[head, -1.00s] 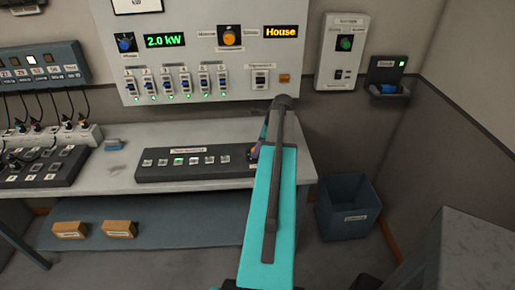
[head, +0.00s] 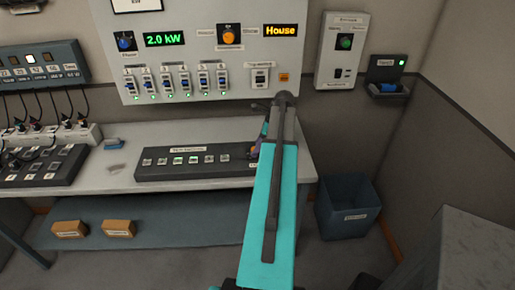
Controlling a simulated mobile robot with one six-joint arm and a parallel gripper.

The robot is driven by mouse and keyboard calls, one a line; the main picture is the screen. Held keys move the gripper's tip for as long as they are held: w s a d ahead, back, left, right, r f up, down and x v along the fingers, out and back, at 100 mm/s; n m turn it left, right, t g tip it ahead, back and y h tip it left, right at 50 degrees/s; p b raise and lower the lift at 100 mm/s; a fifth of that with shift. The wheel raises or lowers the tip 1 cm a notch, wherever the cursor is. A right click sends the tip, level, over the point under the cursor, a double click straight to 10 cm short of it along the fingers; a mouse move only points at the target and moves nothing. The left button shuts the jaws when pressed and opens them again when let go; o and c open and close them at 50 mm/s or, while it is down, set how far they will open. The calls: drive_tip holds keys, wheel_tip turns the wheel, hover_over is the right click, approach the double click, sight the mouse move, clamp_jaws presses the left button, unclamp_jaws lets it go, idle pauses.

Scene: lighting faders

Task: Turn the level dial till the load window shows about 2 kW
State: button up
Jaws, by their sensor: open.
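The load window (head: 164,39) on the white wall panel shows 2.0 kW in green digits. A blue dial (head: 125,41) sits just left of it; its label is too small to read. At the right end of the black desk console (head: 215,171) a small dark knob-like shape (head: 254,150) shows beside my arm, partly hidden. It may be the level dial, but I cannot tell. My teal arm reaches over the desk, and my gripper (head: 262,135) is near that console end, mostly hidden behind my arm. It is open; whether it touches anything cannot be seen.
An orange dial (head: 229,36) and a House display (head: 281,30) are on the panel, above a row of switches with green lights. A power strip (head: 55,137) with plugs is at left. A blue bin (head: 347,205) stands right of the desk.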

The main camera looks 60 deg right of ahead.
drive_tip(key=b+v, duration=0.3)
drive_tip(key=v, duration=0.9)
drive_tip(key=shift+s+r, duration=0.25)
drive_tip(key=shift+r, duration=0.1)
idle(0.4)
